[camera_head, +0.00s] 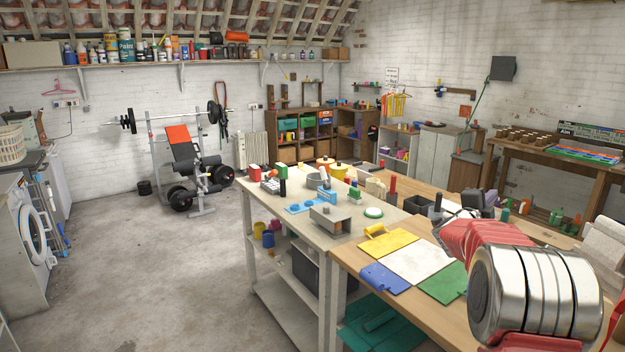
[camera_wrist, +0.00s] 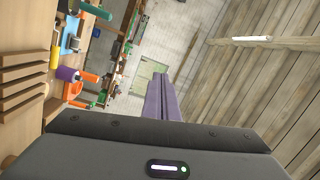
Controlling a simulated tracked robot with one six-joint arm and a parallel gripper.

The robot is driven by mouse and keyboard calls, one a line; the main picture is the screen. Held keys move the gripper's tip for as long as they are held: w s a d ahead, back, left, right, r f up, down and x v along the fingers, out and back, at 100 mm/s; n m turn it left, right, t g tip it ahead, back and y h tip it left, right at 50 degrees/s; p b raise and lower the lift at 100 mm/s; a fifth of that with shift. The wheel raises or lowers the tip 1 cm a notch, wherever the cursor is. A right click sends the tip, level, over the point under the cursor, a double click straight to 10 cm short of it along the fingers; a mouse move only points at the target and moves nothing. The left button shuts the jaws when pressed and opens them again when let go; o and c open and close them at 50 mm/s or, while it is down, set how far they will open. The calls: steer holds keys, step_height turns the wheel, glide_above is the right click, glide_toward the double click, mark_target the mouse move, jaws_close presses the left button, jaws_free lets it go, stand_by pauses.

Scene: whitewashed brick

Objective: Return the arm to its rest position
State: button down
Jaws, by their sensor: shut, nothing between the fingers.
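My arm shows at the right of the head view as a red link (camera_head: 490,238) with a large silver ringed joint (camera_head: 535,295), over the wooden bench. In the wrist view my gripper (camera_wrist: 160,82) shows as two long purple fingers lying together, shut with nothing between them. They point out into the open room, clear of any object. The dark gripper body fills the bottom of that view. In the head view I cannot clearly make out the fingers.
The wooden bench (camera_head: 365,282) carries yellow, white, blue and green sheets. A pale workbench (camera_head: 280,205) with tools adjoins it. In the sideways wrist view, an orange spool (camera_wrist: 72,90) and wooden slats (camera_wrist: 22,88) are at left. The concrete floor (camera_head: 150,270) is mostly free at left.

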steer(key=s+a+r+n+y, duration=0.1)
steer(key=s+a+n+y, duration=0.35)
steer(key=a, duration=0.45)
steer(key=s+a+r+n+t+y, duration=0.15)
steer(key=s+a+n+y, duration=0.3)
steer(key=a, duration=0.45)
steer(key=s+a+r+n+g+y, duration=0.1)
steer(key=s+a+r+n+y, duration=0.15)
steer(key=s+a+n, duration=0.5)
steer(key=s+a+f+n+g+y, duration=0.1)
steer(key=s+f, duration=0.4)
steer(key=s, duration=0.6)
steer(key=s+a+f+n+g, duration=0.4)
steer(key=s+a+f, duration=0.1)
steer(key=s, duration=0.6)
steer(key=s+a+f+n+g+y, duration=0.1)
steer(key=s+f, duration=0.5)
steer(key=s, duration=0.6)
steer(key=a+n+g, duration=0.1)
steer(key=a+n, duration=0.1)
steer(key=a, duration=0.1)
steer(key=shift+f+g+y, duration=0.3)
steer(key=shift+g+y, duration=0.05)
